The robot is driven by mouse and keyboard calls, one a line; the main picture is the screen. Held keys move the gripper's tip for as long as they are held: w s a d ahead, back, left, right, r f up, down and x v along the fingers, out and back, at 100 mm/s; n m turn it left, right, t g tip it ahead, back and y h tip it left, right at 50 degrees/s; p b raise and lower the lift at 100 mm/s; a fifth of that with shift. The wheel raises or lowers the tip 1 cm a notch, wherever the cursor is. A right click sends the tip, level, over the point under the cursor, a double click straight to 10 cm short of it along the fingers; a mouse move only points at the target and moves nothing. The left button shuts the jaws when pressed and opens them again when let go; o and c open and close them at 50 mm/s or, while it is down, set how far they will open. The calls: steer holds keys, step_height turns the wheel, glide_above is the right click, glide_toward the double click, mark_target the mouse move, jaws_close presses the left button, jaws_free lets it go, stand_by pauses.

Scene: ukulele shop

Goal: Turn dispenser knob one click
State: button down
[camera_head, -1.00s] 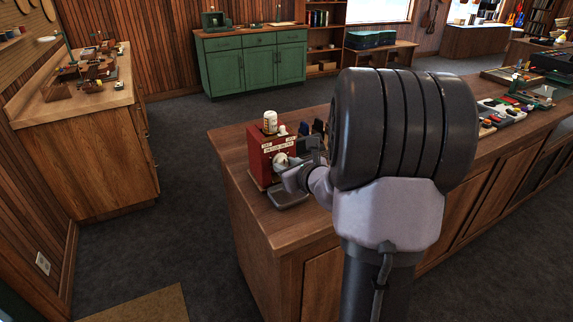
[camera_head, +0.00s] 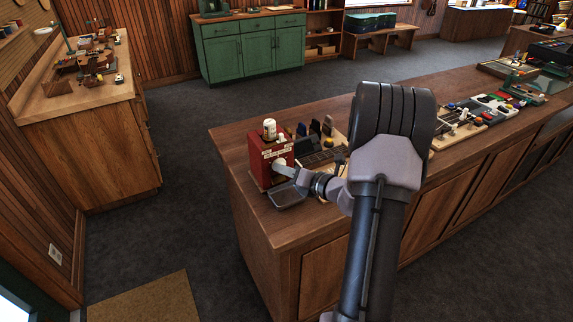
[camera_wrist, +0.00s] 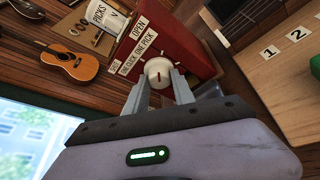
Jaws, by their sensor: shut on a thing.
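The red dispenser (camera_head: 266,158) stands near the left end of the wooden counter, with a white jar (camera_head: 269,129) on top. In the wrist view the red dispenser (camera_wrist: 188,38) has white labels, one reading "OPEN". Its round white knob (camera_wrist: 158,73) carries a dark red mark line. My gripper (camera_wrist: 161,82) is shut on the knob, one finger on each side. A grey tray (camera_head: 287,194) sits below the dispenser's front.
Several dark upright items (camera_head: 315,129) stand behind and right of the dispenser. A board with numbered labels (camera_wrist: 282,50) is close on the right in the wrist view. A small ukulele (camera_wrist: 68,62) shows at left. The counter's front left corner (camera_head: 265,225) is clear.

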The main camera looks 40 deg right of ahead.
steer(key=shift+w+d+r+m+t+y+p, duration=0.1)
steer(key=shift+r+m+t+y+p, duration=0.2)
steer(key=shift+m+p, duration=0.4)
steer(key=shift+f, duration=0.1)
steer(key=c, duration=1.1)
jaws_free()
steer(key=shift+o, duration=0.2)
steer(key=shift+w+f, duration=0.2)
steer(key=shift+w, duration=0.05)
steer(key=p+v, duration=0.2)
steer(key=v, duration=1.5)
steer(key=shift+s, duration=0.25)
